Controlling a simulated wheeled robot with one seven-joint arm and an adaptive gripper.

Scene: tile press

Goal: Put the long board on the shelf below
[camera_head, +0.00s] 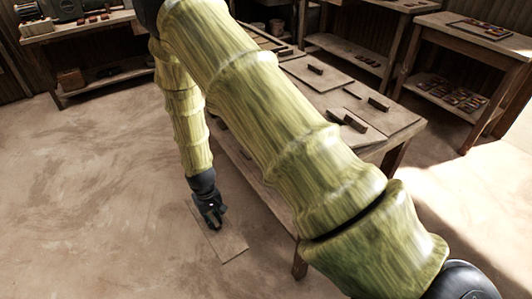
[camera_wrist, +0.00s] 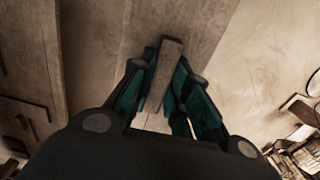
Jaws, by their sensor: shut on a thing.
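The long board (camera_head: 232,246) is a thin brown plank beside the near left side of the worktable, seen against the floor. I cannot tell how high it is above the floor. In the wrist view the board (camera_wrist: 200,22) runs up from my gripper, with a raised handle bar (camera_wrist: 170,58) along its middle. My gripper (camera_head: 213,221) points down at the board; in the wrist view my gripper (camera_wrist: 155,95) has its fingers closed on both sides of the handle bar. The shelf below the worktable is mostly hidden behind my arm.
The worktable (camera_head: 402,118) carries several flat boards with small handle blocks. Its left edge is close to my gripper. A side table (camera_head: 510,50) with a lower shelf of small tiles stands at the right. Another bench (camera_head: 95,24) stands at the back left. The left floor is clear.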

